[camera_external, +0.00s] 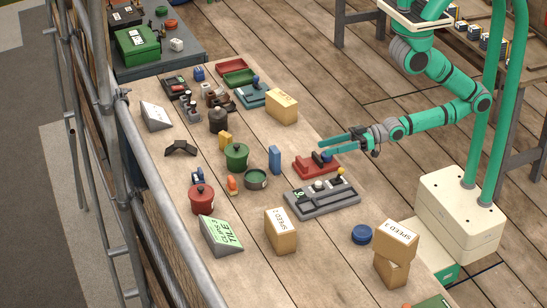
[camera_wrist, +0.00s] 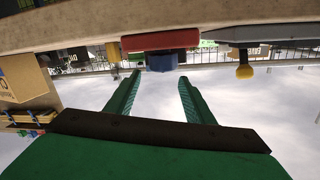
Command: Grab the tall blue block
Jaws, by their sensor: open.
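The tall blue block (camera_external: 274,160) stands upright on the wooden table, between the green pot and the red device in the external view. I cannot make it out for certain in the wrist view. My gripper (camera_external: 321,143) is open and empty, to the right of the block and apart from it, with its fingers pointing left. In the wrist view, the two green fingers of my gripper (camera_wrist: 160,77) are spread, with nothing held between them.
A red device (camera_external: 317,165) with a dark blue knob sits below my gripper. A grey control panel (camera_external: 322,198) with a yellow knob is nearer. A green pot (camera_external: 236,156), green bowl (camera_external: 256,179) and yellow block (camera_external: 225,140) stand left of the blue block.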

